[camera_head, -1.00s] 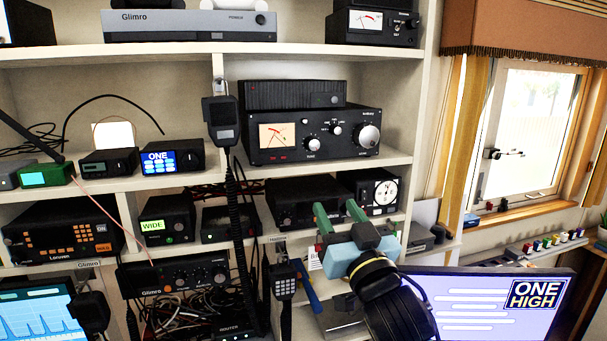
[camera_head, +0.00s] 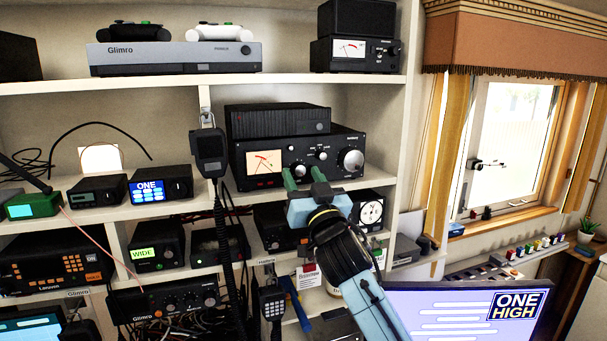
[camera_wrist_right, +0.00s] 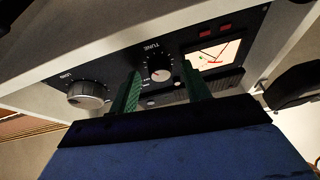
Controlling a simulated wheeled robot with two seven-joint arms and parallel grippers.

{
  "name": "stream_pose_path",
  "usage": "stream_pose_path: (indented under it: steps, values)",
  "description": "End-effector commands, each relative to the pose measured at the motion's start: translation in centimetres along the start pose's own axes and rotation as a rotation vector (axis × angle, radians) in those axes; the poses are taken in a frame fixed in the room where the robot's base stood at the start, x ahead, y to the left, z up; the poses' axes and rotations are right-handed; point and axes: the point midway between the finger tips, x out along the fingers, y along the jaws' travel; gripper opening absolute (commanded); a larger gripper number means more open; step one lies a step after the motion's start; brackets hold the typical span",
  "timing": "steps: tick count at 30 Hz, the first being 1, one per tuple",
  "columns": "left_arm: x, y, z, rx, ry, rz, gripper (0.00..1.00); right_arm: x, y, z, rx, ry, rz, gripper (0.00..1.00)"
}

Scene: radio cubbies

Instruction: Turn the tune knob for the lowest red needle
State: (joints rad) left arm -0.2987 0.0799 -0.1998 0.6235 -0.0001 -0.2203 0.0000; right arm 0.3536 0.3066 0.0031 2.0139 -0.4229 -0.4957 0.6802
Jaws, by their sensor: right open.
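The black tuner (camera_head: 332,142) sits on the middle shelf, with a lit meter (camera_head: 264,162) showing red needles at its left. Its tune knob (camera_wrist_right: 160,73) has a white pointer mark and sits below the word TUNE in the right wrist view. My right gripper (camera_head: 303,177) is open, its green fingers in front of the tuner's lower face. In the wrist view the fingers (camera_wrist_right: 160,82) stand one on each side of the tune knob; whether they touch it I cannot tell. The meter (camera_wrist_right: 214,55) is partly hidden by a finger.
A larger silver knob (camera_head: 351,160) is right of the tune knob. A black box (camera_head: 278,121) lies on the tuner. A hanging microphone (camera_head: 208,150) is close on the left. The shelf edge (camera_head: 370,184) runs just under the tuner; a monitor (camera_head: 465,312) stands lower right.

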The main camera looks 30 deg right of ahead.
Motion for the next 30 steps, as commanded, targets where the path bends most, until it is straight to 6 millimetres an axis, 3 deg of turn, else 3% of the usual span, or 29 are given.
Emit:
stream_pose_path:
  steps: [8, 19, 30]
  values:
    - [0.0, 0.0, 0.0, 0.001, 0.000, 0.000, 0.36, 0.2, 0.0, 0.1, 0.000, 0.000, 0.000, 0.48]
    - [0.0, 0.0, 0.2, 0.001, -0.003, 0.000, 0.36, 0.1, 0.0, 0.1, 0.000, -0.001, 0.000, 0.03]
    - [1.2, 0.0, 0.4, 0.001, -0.004, 0.000, 0.36, 0.1, -0.2, 0.2, 0.163, 0.009, 0.065, 0.03]
